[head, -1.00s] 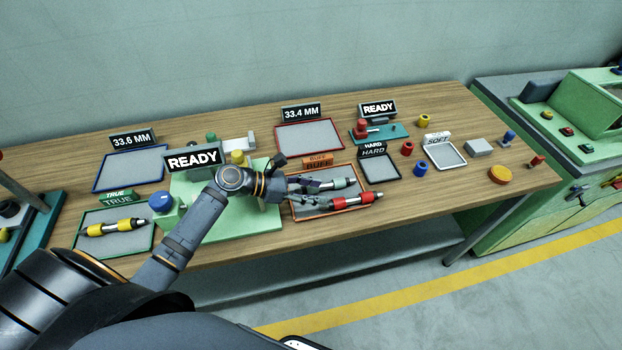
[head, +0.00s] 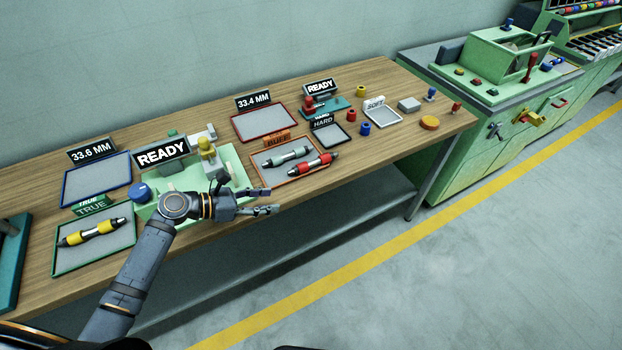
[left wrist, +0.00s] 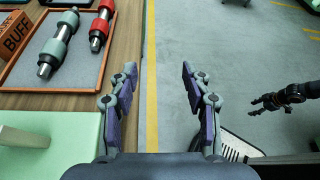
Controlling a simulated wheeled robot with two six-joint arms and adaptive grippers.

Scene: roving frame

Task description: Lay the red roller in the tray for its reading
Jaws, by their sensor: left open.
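The red roller (head: 313,164) lies in the orange-rimmed BUFF tray (head: 273,172), beside a grey-green roller (head: 288,155). The left wrist view also shows the red roller (left wrist: 101,26) and the grey-green roller (left wrist: 57,44). My left gripper (head: 270,200) is open and empty near the table's front edge, left of and nearer than the red roller. Its fingers (left wrist: 158,67) stand apart with floor between them. A blue-rimmed tray (head: 97,180) by the 33.6 MM sign and a red-rimmed tray (head: 264,122) by the 33.4 MM sign are empty. My right gripper (left wrist: 268,102) shows small in the left wrist view.
A yellow roller (head: 92,232) lies in the TRUE tray (head: 75,258). A green fixture with a READY sign (head: 162,152) stands beside my left gripper. HARD (head: 330,135) and SOFT (head: 384,117) trays and several small knobs are at the right. A green machine (head: 480,130) stands beyond the table.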

